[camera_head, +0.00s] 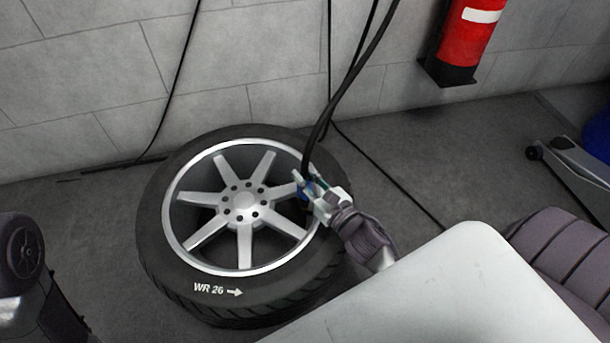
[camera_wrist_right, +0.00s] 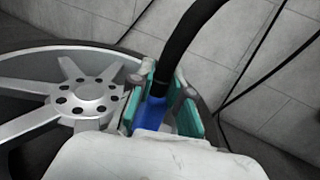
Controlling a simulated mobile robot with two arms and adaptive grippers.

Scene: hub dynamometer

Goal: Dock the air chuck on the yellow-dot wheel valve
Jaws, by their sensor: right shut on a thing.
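The wheel (camera_head: 243,203) lies flat on the floor with its silver spokes facing up and "WR 26" on the tyre. No yellow dot and no valve stem can be made out. My right gripper (camera_head: 308,188) is over the right side of the rim. It is shut on the blue air chuck (camera_head: 305,193), which has a black hose rising from it. In the right wrist view the blue chuck (camera_wrist_right: 150,114) sits between the teal finger pads, and the wheel hub (camera_wrist_right: 88,95) is to the left. Whether the chuck touches the wheel is hidden. My left gripper is not in view.
The black hose (camera_head: 345,85) hangs from above to the chuck. A red fire extinguisher (camera_head: 470,38) is on the wall at the upper right. A floor jack (camera_head: 570,165) stands at the right. Thin cables run along the wall and floor.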

